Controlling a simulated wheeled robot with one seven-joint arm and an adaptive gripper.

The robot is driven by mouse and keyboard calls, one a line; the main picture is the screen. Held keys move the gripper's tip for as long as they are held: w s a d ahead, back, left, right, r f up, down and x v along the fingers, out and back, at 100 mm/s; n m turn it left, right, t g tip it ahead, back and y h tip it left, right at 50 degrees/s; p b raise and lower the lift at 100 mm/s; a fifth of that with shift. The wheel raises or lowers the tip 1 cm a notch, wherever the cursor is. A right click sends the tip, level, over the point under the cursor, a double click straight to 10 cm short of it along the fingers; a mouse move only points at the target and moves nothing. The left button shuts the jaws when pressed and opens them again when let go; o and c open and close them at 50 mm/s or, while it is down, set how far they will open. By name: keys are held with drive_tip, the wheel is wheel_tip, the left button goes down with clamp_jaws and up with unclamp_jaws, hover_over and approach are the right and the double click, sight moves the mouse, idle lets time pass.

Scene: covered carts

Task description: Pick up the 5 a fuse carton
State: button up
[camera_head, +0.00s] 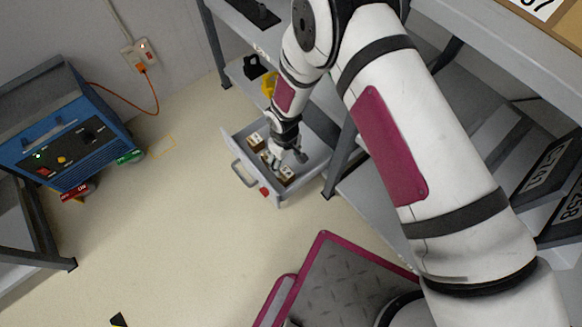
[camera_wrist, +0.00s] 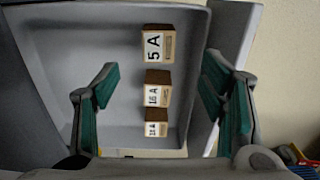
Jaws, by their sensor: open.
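The 5 A fuse carton (camera_wrist: 157,46) is a small brown box with a white label. It stands in a grey open drawer (camera_wrist: 80,50), at the top of a row of cartons in the wrist view. The 16 A carton (camera_wrist: 157,88) and a third carton (camera_wrist: 157,122), its label too small to read surely, stand below it in that row. My gripper (camera_wrist: 160,88) is open, its teal-padded fingers on either side of the row, with nothing held. In the head view my gripper (camera_head: 287,157) is over the drawer (camera_head: 233,150) and partly hides the cartons.
The drawer is pulled out below a grey shelf unit (camera_head: 211,48), whose post stands close beside it. A blue machine (camera_head: 65,125) with an orange cable stands at the left. The floor (camera_head: 180,220) between is mostly clear.

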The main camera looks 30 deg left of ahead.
sight(285, 173)
wheel_tip(285, 173, down, 8)
drive_tip(key=b, duration=0.2)
drive_tip(key=shift+w+f+b, duration=0.15)
drive_tip(key=shift+f+b, duration=0.1)
drive_tip(key=shift+b, duration=0.15)
drive_tip(key=shift+a+f+b, duration=0.15)
drive_tip(key=shift+f+b, duration=0.6)
drive_tip(key=shift+f, duration=0.6)
drive_tip(key=shift+a+f+b, duration=0.1)
drive_tip(key=shift+f+b, duration=0.6)
drive_tip(key=shift+f, duration=0.6)
drive_tip(key=c, duration=1.3)
